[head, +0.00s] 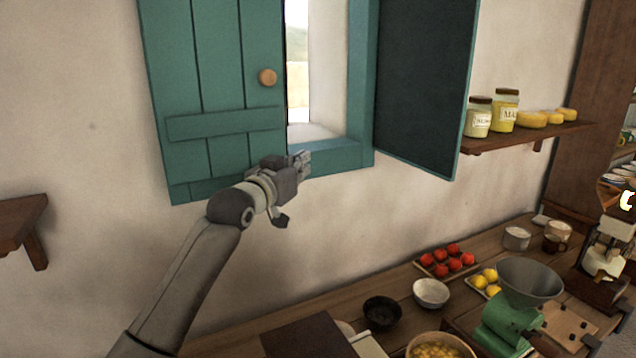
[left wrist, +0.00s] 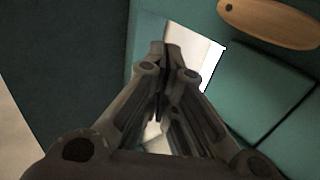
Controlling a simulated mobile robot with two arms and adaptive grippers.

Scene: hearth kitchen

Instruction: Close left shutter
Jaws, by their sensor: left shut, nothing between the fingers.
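The left shutter (head: 222,85) is a teal plank panel with a round wooden knob (head: 268,77). It covers the left part of the window, and a bright gap shows between its right edge and the frame. My left gripper (head: 305,163) is shut and empty near the shutter's lower right corner, in front of the window's lower frame. In the left wrist view its fingers (left wrist: 165,55) are together, with the teal shutter (left wrist: 255,85) and part of the wooden knob (left wrist: 272,22) to the right. I cannot tell whether it touches the shutter. My right gripper is not in view.
The right shutter (head: 422,85) stands swung open, its dark face showing. A shelf (head: 520,138) with jars is to its right. Below, a wooden counter (head: 330,303) holds bowls, tomatoes, lemons and a green grinder (head: 508,325). A small shelf (head: 20,220) sticks out at far left.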

